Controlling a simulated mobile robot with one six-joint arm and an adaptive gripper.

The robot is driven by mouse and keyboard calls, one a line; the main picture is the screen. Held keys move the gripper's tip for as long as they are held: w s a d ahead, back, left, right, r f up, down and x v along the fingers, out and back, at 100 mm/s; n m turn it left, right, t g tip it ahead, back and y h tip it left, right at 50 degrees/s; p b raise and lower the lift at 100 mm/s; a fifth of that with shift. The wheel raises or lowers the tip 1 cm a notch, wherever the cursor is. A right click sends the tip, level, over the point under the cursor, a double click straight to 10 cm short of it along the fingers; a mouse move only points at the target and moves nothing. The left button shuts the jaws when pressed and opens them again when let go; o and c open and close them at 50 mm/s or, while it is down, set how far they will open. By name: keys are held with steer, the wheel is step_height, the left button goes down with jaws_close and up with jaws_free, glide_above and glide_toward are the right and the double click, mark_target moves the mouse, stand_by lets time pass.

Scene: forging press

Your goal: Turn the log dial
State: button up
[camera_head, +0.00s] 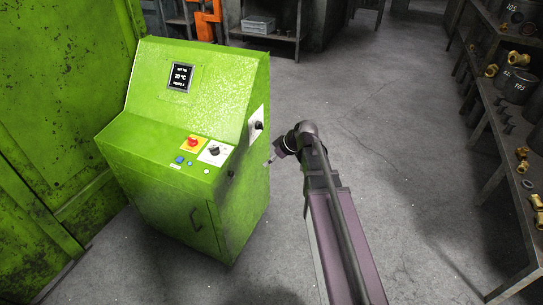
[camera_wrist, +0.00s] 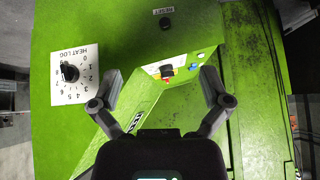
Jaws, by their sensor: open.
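The log dial (camera_wrist: 70,72) is a black knob on a white plate marked HEAT LOG, with a numbered scale, on the green cabinet's side. In the wrist view it is at the left, outside the left finger. In the head view the dial (camera_head: 258,125) shows at a steep angle on the right side face. My gripper (camera_wrist: 161,78) is open, with nothing between its fingers, and faces the cabinet. In the head view my gripper (camera_head: 272,161) is small, beside the cabinet's right side and lower than the dial, apparently apart from it. The knob's exact setting is too small to read.
The green cabinet (camera_head: 150,175) has a screen (camera_head: 181,77), a red knob on yellow (camera_head: 193,142) and another black dial (camera_head: 214,151) on its front. Shelves (camera_head: 500,150) stand right; floor between is clear.

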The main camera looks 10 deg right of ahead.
steer(key=shift+s+a+r+m, duration=0.1)
steer(key=shift+s+m, duration=0.2)
steer(key=shift+s, duration=0.25)
steer(key=s+d+r+m+g+h+p, duration=0.1)
steer(key=s+r+m+g+h+p, duration=0.1)
steer(key=s, duration=0.6)
steer(key=s+r+m+g+h+p, duration=0.2)
steer(key=s+r+m+h+p, duration=0.1)
steer(key=s+m+p, duration=0.4)
steer(key=shift+s+d+r+h, duration=0.2)
steer(key=shift+s+d+h, duration=0.15)
steer(key=shift+s+h, duration=0.25)
stand_by(1.6)
